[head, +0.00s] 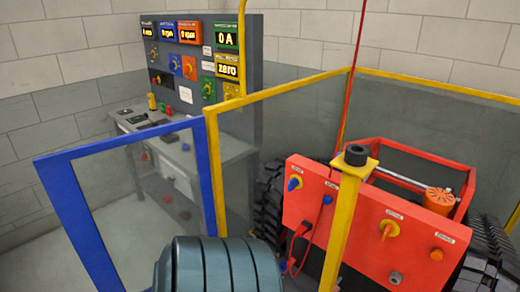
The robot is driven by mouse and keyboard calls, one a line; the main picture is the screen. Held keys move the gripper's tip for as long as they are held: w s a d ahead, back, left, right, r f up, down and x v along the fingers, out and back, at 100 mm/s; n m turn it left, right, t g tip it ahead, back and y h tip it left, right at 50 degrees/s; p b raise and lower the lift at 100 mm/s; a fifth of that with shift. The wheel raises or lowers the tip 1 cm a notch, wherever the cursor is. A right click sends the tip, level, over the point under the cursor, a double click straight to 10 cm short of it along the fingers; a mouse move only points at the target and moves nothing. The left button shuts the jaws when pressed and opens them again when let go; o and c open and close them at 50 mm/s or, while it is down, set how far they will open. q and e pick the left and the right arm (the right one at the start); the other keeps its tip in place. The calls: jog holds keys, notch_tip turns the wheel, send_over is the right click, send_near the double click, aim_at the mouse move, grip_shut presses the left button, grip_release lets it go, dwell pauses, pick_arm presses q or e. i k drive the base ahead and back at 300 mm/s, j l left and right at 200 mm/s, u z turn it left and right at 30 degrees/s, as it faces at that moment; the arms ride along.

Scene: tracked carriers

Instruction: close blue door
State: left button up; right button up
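The blue door (82,226) is at the left. It has a blue frame around a see-through panel. Its right upright stands beside a yellow fence post (216,170). Its left upright is nearer to me, and the door stands at an angle to the yellow-framed fence. Its lower part runs out of the picture. Neither of my grippers is in view. A dark teal ribbed rounded shape fills the bottom centre, in front of the door's lower right; I cannot tell what it is.
A red machine (375,225) with black tracks stands at the right, behind a near yellow post (342,225). A grey control panel (255,60) with displays and a desk (180,150) stand behind the door. Grey floor shows through the door panel.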

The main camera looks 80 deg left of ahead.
aim_at(55, 171)
jog(key=u, duration=1.75)
jog(key=j+u, duration=0.15)
jog(key=i+j+u, duration=0.15)
jog(key=j, duration=0.15)
jog(key=i+j+u, duration=0.1)
jog(key=j+u, duration=0.35)
jog(key=i+j+u, duration=0.15)
jog(key=u, duration=0.25)
jog(key=i+j+u, duration=0.25)
jog(key=u, duration=0.2)
jog(key=i+j+u, duration=0.2)
jog(key=u, duration=0.25)
jog(key=i+j+u, duration=0.1)
jog(key=i+u, duration=0.15)
jog(key=u, duration=0.15)
jog(key=i+j, duration=0.1)
jog(key=i, duration=0.4)
jog(key=i+z, duration=0.2)
jog(key=z, duration=0.25)
jog(key=i+j+z, duration=0.1)
jog(key=z, duration=0.3)
jog(key=i+z, duration=0.15)
jog(key=z, duration=0.25)
jog(key=i+j+z, duration=0.1)
jog(key=z, duration=0.3)
jog(key=j+z, duration=0.2)
jog(key=z, duration=0.15)
jog(key=i+j+z, duration=0.15)
jog(key=z, duration=0.25)
